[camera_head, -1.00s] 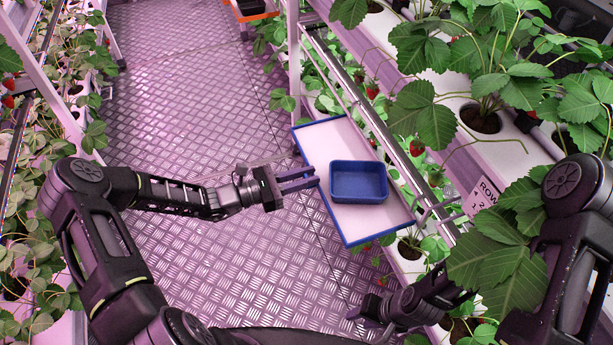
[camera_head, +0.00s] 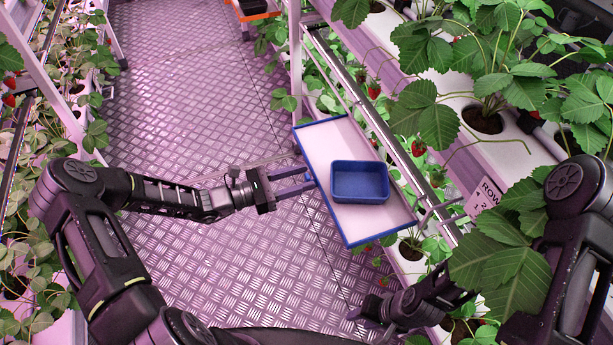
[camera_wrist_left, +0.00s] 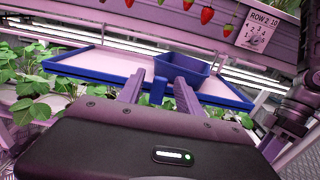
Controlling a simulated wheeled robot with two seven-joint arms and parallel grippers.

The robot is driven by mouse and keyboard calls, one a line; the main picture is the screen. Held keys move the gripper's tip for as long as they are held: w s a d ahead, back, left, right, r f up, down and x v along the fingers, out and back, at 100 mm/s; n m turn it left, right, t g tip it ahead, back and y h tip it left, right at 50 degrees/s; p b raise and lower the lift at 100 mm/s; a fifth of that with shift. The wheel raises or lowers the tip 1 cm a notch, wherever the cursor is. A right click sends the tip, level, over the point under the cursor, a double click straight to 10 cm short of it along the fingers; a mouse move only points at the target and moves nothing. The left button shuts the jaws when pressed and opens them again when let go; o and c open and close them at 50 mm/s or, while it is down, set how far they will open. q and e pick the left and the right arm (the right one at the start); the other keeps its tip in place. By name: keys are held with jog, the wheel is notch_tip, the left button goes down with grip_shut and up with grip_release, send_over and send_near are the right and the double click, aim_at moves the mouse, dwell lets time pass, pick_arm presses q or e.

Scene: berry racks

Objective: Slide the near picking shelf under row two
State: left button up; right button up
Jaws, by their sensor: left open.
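The near picking shelf (camera_head: 326,150) is a white tray with a blue rim, jutting out from the rack over the aisle. A blue bin (camera_head: 360,182) stands on it. In the left wrist view the shelf's blue front rim (camera_wrist_left: 215,98) and the bin (camera_wrist_left: 182,68) lie just beyond the fingers. My left gripper (camera_head: 308,180) is open at the shelf's aisle-side edge, its fingers (camera_wrist_left: 158,92) apart with a blue piece of the rim between them. I cannot tell if they touch it. My right gripper (camera_head: 362,316) is low beside the rack, partly dark and unclear.
A row sign (camera_head: 485,195) hangs on the rack at right, among strawberry plants (camera_head: 437,110) and a metal rail (camera_head: 365,95). Another rack with plants lines the left side. The patterned aisle floor (camera_head: 190,90) is clear. An orange-rimmed shelf (camera_head: 252,12) is at the far end.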

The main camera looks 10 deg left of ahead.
pick_arm(q)
jog(key=v, duration=0.6)
jog(key=shift+d+b, duration=0.1)
jog(key=shift+b, duration=0.3)
jog(key=shift+f, duration=0.1)
jog(key=s+d+f+m+g+y, duration=0.2)
jog(key=s+f+m+g+y, duration=0.2)
jog(key=s+f, duration=0.4)
jog(key=s+d+f+m+g+y, duration=0.25)
jog(key=s+f+m+g, duration=0.35)
jog(key=f, duration=0.5)
jog(key=s+d+m+t+y, duration=0.1)
jog(key=s+d+m+y, duration=0.3)
jog(key=s+d+m, duration=0.3)
jog(key=s+r+m, duration=0.1)
jog(key=s+m, duration=0.1)
jog(key=m, duration=0.3)
jog(key=shift+d+m, duration=0.2)
jog(key=shift+m, duration=0.1)
